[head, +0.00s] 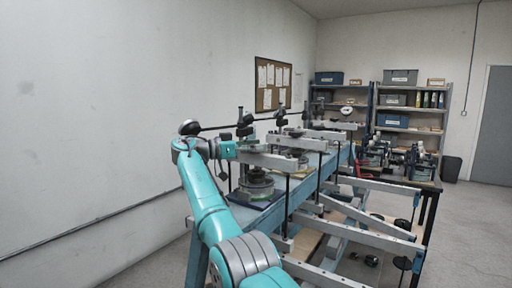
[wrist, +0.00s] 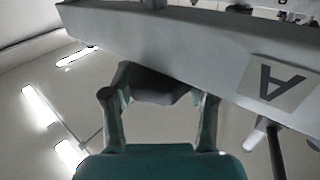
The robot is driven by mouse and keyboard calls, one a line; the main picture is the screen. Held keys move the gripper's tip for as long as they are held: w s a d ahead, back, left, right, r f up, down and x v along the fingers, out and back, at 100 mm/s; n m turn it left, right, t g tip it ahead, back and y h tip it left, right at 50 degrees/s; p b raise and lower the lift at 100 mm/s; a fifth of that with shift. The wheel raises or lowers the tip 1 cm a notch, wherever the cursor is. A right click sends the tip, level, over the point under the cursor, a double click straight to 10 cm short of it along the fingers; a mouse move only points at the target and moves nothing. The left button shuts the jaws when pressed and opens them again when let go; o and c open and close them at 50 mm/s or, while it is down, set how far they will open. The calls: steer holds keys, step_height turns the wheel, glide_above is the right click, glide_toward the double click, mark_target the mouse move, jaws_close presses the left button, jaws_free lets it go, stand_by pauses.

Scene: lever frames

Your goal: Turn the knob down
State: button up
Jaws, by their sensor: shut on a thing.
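In the wrist view, a dark grey rounded piece, which looks like the knob (wrist: 155,86), sits against the edge of a pale grey lever beam (wrist: 190,45). In the head view, my gripper (head: 230,150) is at the left end of the nearest lever beam (head: 275,161). The knob cannot be made out there; my gripper hides that spot.
The blue bench (head: 300,196) carries several lever frames with posts and weights. A round metal base (head: 257,184) stands below the nearest beam. Several grey bars stick out at the bench's right side. Shelves (head: 408,120) stand at the back. The floor at right is clear.

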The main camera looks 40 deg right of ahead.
steer(key=shift+d+f, duration=0.1)
steer(key=shift+f, duration=0.1)
stand_by(0.4)
steer(key=o, duration=1.2)
steer(key=shift+r, duration=0.1)
steer(key=shift+n+t+h, duration=0.3)
steer(key=shift+n+t, duration=0.6)
steer(key=shift+t, duration=0.4)
